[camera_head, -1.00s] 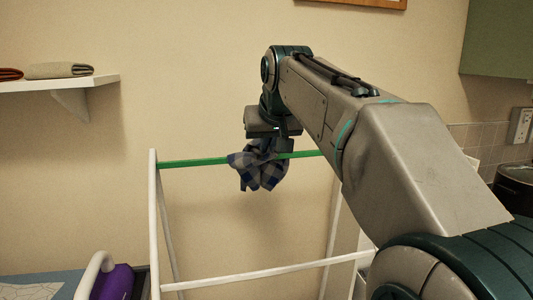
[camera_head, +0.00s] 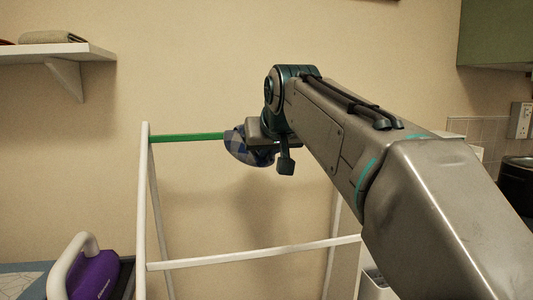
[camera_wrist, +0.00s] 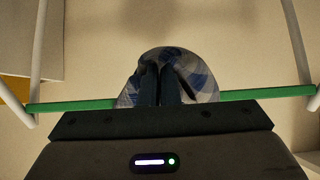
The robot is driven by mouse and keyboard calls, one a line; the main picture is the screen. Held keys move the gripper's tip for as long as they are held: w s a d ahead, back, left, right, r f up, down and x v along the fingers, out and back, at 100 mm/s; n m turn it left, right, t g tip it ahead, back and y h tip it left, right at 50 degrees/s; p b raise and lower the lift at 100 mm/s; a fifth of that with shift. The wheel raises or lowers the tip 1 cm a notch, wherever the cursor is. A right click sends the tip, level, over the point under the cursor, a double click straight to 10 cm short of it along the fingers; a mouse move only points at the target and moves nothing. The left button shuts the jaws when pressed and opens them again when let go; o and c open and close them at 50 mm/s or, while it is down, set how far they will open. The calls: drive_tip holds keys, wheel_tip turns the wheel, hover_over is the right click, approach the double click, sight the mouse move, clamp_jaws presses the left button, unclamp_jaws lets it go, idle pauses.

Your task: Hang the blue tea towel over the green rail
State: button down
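The blue tea towel, checked in blue, white and grey, is bunched at the middle of the green rail (camera_head: 187,138) in the head view (camera_head: 236,146). In the wrist view the towel (camera_wrist: 200,80) bulges around my gripper's fingers, and the green rail (camera_wrist: 70,106) shows on both sides of it. My gripper (camera_wrist: 160,84) has its two dark fingers close together, with towel folds at their tips. It appears shut on the towel. The arm hides the rail's right part in the head view. I cannot tell whether cloth hangs behind the rail.
The rail tops a white frame with a lower white bar (camera_head: 245,256). A wall shelf (camera_head: 55,52) with folded cloth (camera_head: 53,37) is at upper left. The wall right behind the rack is bare.

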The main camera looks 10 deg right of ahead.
drive_tip(key=shift+f, duration=0.1)
drive_tip(key=c, duration=1)
unclamp_jaws()
drive_tip(key=shift+s, duration=0.1)
drive_tip(key=s+b, duration=0.3)
drive_tip(key=s, duration=0.8)
drive_tip(key=shift+s, duration=0.4)
